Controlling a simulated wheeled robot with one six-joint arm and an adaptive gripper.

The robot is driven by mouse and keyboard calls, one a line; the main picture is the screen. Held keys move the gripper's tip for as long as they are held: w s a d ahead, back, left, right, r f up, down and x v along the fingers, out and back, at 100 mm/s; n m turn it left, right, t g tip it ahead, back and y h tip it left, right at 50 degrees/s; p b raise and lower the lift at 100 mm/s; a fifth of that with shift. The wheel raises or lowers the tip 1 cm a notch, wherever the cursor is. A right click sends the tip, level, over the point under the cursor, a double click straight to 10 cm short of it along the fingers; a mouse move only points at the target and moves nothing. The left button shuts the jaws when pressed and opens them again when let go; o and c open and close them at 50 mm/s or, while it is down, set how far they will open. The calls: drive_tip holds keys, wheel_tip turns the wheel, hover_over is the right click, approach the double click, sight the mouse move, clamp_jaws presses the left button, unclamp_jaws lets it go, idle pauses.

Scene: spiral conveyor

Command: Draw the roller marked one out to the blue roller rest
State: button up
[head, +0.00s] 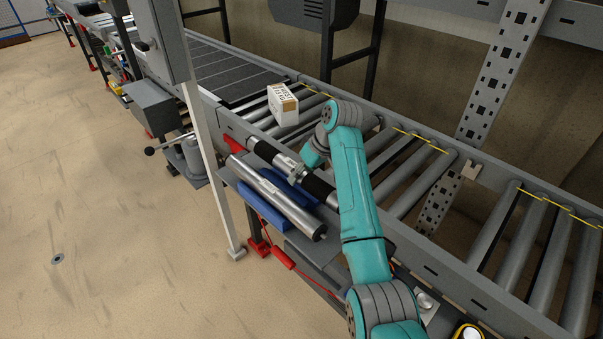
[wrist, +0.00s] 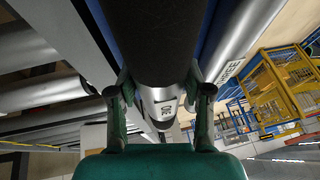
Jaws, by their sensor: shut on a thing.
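The roller marked one (head: 285,163) is silver in the middle with black sections towards both ends. It lies lengthwise along the near side of the conveyor, beside the blue roller rest (head: 258,214). My gripper (head: 299,174) is shut around it from above. In the wrist view the label "ONE" on the roller (wrist: 166,108) shows between my gripper's fingers (wrist: 160,88), with a black section in front. I cannot tell how far the roller is clear of the conveyor frame. A plain silver roller (head: 275,197) lies on the blue rest; its label in the wrist view (wrist: 229,68) seems to read "THREE".
A white and brown box (head: 283,105) sits on the conveyor rollers behind my gripper. A grey post (head: 210,165) stands left of the rest, and a machine with a black-knobbed lever (head: 170,143) stands further left. The floor (head: 120,240) at left is open.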

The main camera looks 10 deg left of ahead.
drive_tip(key=shift+f, duration=0.35)
drive_tip(key=o, duration=1.4)
drive_tip(key=shift+f, duration=0.1)
drive_tip(key=shift+c, duration=0.2)
drive_tip(key=shift+v, duration=3.75)
